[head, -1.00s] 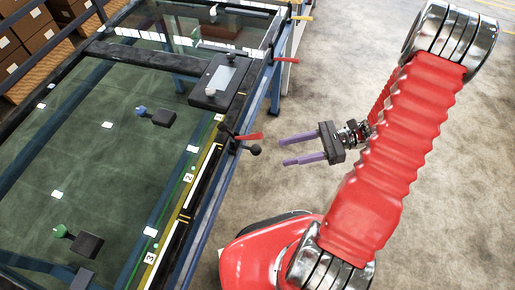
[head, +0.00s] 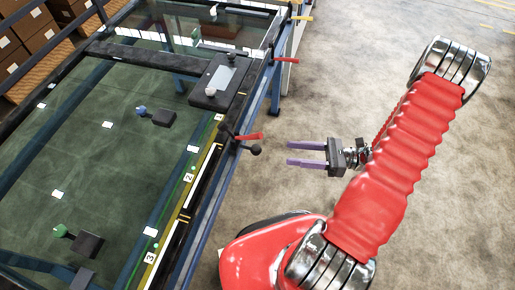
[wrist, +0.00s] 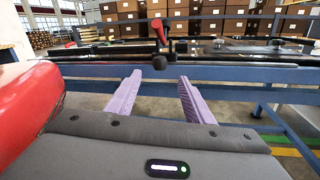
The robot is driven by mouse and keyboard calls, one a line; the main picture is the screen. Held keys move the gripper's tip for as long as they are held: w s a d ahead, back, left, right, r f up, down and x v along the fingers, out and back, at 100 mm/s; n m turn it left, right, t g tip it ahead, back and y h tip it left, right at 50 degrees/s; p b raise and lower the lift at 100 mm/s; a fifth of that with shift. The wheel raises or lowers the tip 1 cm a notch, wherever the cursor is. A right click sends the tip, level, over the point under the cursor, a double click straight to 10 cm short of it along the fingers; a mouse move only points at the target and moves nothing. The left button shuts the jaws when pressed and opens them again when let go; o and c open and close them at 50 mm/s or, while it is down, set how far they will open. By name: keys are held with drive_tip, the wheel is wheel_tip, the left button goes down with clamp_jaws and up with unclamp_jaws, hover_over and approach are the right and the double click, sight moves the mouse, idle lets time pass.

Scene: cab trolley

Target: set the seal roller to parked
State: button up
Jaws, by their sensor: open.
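A red lever (head: 249,137) and a black ball knob (head: 256,150) sit together on the near long edge of the glass-topped frame; I cannot tell for certain that they belong to the seal roller. In the wrist view the red lever (wrist: 158,30) stands up above the rail and the black knob (wrist: 160,63) faces me, roughly centred between my fingers. My gripper (head: 290,153) is open and empty, to the right of the knob and apart from it, with its purple fingers pointing at the frame. It also shows in the wrist view (wrist: 160,76).
A black block with a grey plate (head: 222,78) sits on the frame beyond the lever. Another red lever (head: 286,60) sticks out farther along the edge. Blue (head: 142,112) and green (head: 60,231) knobs lie inside the frame.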

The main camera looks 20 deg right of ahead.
sight(256, 150)
drive_tip(key=x, duration=1.3)
clamp_jaws()
idle(0.5)
